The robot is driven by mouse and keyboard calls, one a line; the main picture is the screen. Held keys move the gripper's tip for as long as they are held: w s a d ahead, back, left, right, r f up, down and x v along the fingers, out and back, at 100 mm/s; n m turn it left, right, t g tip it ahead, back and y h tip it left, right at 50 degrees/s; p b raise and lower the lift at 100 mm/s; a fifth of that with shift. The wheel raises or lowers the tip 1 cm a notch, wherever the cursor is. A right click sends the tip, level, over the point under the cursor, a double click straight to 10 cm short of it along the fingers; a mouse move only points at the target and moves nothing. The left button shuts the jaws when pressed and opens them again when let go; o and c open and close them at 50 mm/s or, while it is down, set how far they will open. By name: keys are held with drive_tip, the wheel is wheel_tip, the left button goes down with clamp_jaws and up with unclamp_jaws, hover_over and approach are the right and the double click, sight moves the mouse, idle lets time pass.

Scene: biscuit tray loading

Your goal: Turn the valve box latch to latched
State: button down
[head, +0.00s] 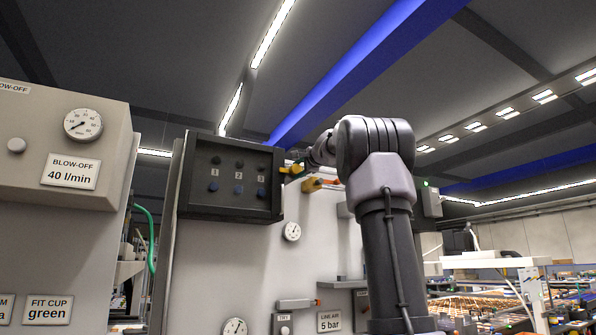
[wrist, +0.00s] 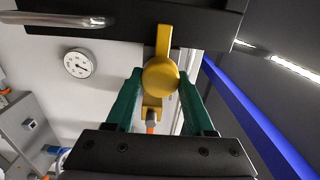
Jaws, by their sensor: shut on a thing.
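The valve box (head: 232,207) is a dark box with knobs marked 1, 2 and 3, on a pale cabinet in the head view. Its dark edge (wrist: 205,18) crosses the top of the wrist view. The yellow latch (wrist: 160,74) has a round hub and a narrow arm reaching up over the box edge; it also shows small at the box's right side in the head view (head: 291,170). My gripper (wrist: 159,78) has green fingers, one on each side of the hub, and is shut on the latch. My arm hides part of the cabinet in the head view.
A second yellow piece (head: 312,184) with an orange tip sits just below the latch. A metal handle (wrist: 62,19) and a gauge (wrist: 79,63) are left of my fingers. Another panel with a blow-off gauge (head: 83,124) stands at far left.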

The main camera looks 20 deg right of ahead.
drive_tip(key=shift+f, duration=0.1)
drive_tip(key=shift+c, duration=1.3)
unclamp_jaws()
drive_tip(key=shift+s, duration=0.25)
drive_tip(key=s, duration=1)
drive_tip(key=shift+s+d, duration=0.15)
drive_tip(key=shift+d, duration=0.05)
